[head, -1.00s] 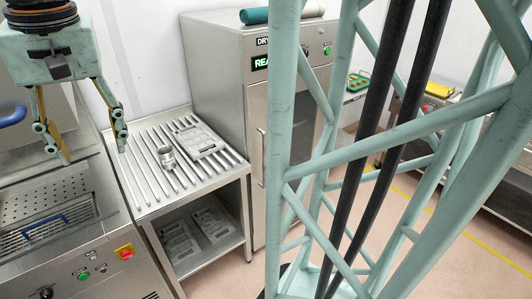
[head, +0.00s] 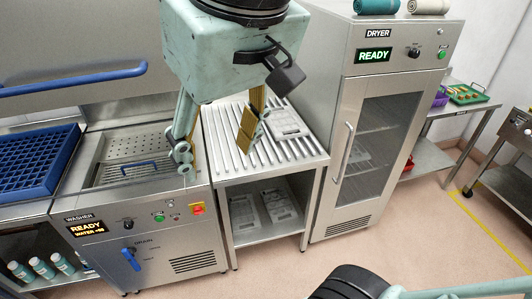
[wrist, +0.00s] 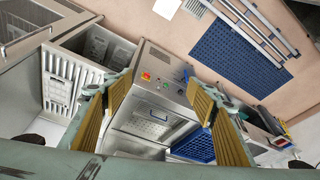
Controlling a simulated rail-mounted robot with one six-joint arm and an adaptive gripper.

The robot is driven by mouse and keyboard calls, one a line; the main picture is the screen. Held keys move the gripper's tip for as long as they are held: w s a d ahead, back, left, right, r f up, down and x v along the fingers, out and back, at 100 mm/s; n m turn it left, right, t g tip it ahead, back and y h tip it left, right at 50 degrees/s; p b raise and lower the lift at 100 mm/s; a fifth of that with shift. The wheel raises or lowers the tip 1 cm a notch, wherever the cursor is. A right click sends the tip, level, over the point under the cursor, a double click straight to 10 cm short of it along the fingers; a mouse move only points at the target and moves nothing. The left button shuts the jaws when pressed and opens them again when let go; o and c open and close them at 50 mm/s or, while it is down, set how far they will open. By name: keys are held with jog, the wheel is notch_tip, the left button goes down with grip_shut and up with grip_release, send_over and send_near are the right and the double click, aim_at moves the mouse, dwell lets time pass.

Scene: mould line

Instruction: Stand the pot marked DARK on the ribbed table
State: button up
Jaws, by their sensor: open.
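The ribbed table (head: 293,157) is steel with raised ribs and stands between the washer and the dryer in the head view. My gripper (head: 214,153) is open and empty in front of the table's left edge and the washer. Its gold-padded fingers also show spread apart in the wrist view (wrist: 160,92), with the washer between them. No pot can be made out now. A small metal pot stood on the ribbed table in the earlier head frame; my gripper may be covering that spot. Its marking could not be read.
A grey mould tray (head: 286,122) lies on the ribbed table. The washer (head: 140,232) reads READY, with a blue-handled basket. The dryer (head: 375,130) is shut and reads READY. A blue rack (head: 38,160) is at left. Shelf moulds (head: 278,205) lie under the table.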

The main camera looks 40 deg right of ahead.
jog(key=shift+n, duration=0.5)
jog(key=s, duration=0.1)
jog(key=s+f, duration=0.1)
jog(key=s, duration=0.1)
jog(key=s+a+f, duration=0.1)
jog(key=shift+s+f, duration=0.25)
